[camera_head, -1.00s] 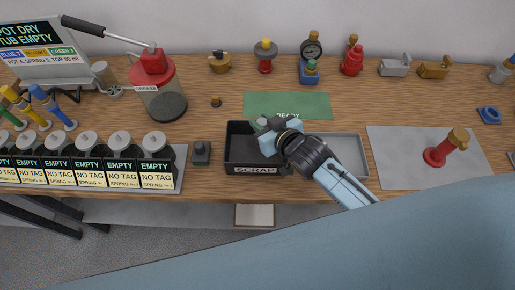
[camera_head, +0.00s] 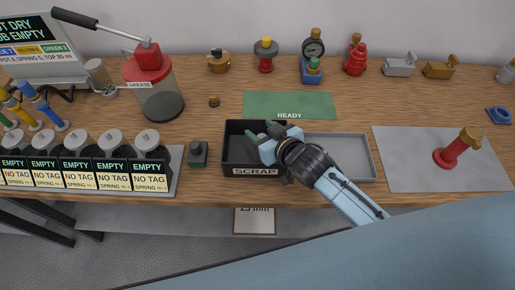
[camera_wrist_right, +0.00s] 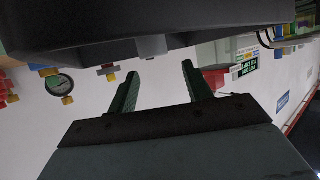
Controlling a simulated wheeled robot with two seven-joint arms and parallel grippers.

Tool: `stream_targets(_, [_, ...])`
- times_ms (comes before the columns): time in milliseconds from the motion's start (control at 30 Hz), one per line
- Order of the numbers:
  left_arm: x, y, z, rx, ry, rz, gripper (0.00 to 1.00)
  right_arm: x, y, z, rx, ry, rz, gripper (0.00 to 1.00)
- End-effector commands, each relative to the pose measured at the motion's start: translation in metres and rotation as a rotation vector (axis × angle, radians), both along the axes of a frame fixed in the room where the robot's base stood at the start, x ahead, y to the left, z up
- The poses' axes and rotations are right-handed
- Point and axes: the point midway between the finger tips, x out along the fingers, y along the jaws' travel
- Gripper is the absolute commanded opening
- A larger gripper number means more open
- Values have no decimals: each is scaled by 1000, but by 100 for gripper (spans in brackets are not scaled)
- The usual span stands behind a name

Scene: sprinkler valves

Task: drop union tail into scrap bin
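The black scrap bin (camera_head: 231,163), labelled SCRAP, stands at the front middle of the bench. My right gripper (camera_head: 258,132) is at the bin, over its right part, with its two dark green fingers spread. In the right wrist view the fingers (camera_wrist_right: 160,73) are apart with nothing held between them. A dark tray-like body (camera_wrist_right: 220,22) fills the top there, and a small grey piece (camera_wrist_right: 151,47) shows against its edge; I cannot tell whether it is the union tail. No union tail can be made out for certain. My left gripper is not in view.
A grey tray (camera_head: 368,160) adjoins the bin on the right. A green READY mat (camera_head: 290,103) lies behind it. A small dark block (camera_head: 198,154) and several EMPTY pots (camera_head: 114,172) are left.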

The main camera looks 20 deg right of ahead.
Motion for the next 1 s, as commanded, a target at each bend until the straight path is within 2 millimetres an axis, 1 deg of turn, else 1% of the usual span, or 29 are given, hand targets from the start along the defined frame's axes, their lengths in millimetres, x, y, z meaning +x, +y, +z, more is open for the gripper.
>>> stream_targets(267, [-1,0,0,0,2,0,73,-1,0,0,0,1,0,52])
stream_targets(367, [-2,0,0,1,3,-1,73,-5,-2,1,0,2,0,52])
stream_targets(433, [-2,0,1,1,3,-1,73,-12,-4,4,0,2,0,52])
stream_targets(567, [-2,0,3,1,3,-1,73,-33,-10,12,0,3,1,52])
stream_targets(800, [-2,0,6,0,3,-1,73,-80,-25,34,0,3,1,52])
stream_targets(900, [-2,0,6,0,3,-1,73,-95,-30,41,-1,2,0,52])
stream_targets(1000, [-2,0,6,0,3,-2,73,-106,-34,45,-1,2,0,52])
